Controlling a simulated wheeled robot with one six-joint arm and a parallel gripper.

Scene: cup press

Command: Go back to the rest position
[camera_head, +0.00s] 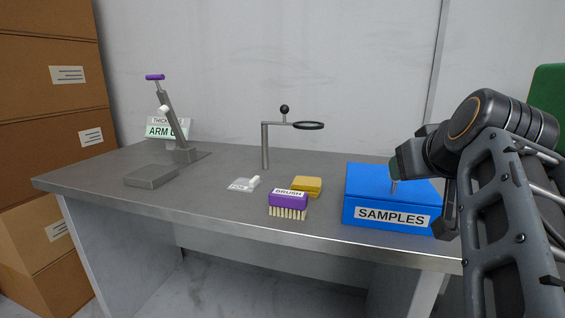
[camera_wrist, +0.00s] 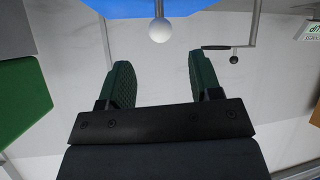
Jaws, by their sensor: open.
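My gripper (camera_head: 397,168) is raised at the right, just above the lid of the blue SAMPLES box (camera_head: 385,215). In the wrist view my gripper (camera_wrist: 163,80) has its two dark green fingers wide apart with nothing between them. The box's white ball knob (camera_wrist: 161,33) shows in the wrist view beyond the fingertips, apart from them, against the blue box (camera_wrist: 130,8). In the head view only the knob's thin stem (camera_head: 393,187) shows, and my gripper hides its top.
On the grey table (camera_head: 130,205) are a purple brush (camera_head: 288,199), a yellow sponge (camera_head: 307,186), a small white item (camera_head: 243,184), a ring stand (camera_head: 265,146) and a lever press (camera_head: 172,120) with a sign. Brown boxes (camera_head: 50,100) stand at the left.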

